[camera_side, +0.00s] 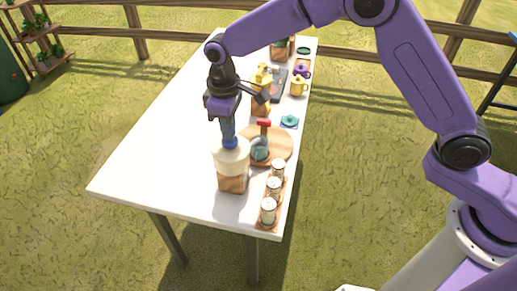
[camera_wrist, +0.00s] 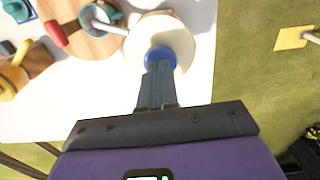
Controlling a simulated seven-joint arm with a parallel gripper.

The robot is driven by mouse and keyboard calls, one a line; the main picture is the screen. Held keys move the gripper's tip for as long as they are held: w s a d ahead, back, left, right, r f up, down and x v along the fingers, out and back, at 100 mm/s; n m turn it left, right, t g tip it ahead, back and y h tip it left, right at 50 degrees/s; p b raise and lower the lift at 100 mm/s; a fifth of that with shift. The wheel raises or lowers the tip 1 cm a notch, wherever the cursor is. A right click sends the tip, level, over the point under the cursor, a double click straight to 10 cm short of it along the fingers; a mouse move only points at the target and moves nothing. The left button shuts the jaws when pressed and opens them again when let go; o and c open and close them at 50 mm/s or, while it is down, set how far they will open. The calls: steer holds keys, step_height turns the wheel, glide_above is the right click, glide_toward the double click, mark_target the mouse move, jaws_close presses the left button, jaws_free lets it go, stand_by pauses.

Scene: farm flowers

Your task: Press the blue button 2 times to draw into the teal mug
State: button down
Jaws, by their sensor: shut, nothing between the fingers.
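The dispenser (camera_side: 232,165) has a cream top and a wooden base and stands near the front of the white table. The blue button (camera_side: 230,143) is on its top, and it also shows in the wrist view (camera_wrist: 160,57). My gripper (camera_side: 229,133) points down with its fingers shut and empty. Its fingertips are at the blue button; I cannot tell whether the button is pressed in. The teal mug (camera_side: 260,152) stands beside the dispenser, under its spout, on a round wooden board. It also shows in the wrist view (camera_wrist: 97,17).
A red-topped handle (camera_side: 264,123) rises behind the mug. Several jars (camera_side: 269,210) stand on a wooden tray at the front right. A yellow mug (camera_side: 298,86) and a yellow-topped dispenser (camera_side: 261,97) are farther back. The table's left side (camera_side: 160,130) is clear.

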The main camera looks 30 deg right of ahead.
steer(key=shift+f, duration=0.9)
steer(key=shift+r, duration=1.35)
stand_by(1.8)
step_height(320, 180, up, 6)
stand_by(0.7)
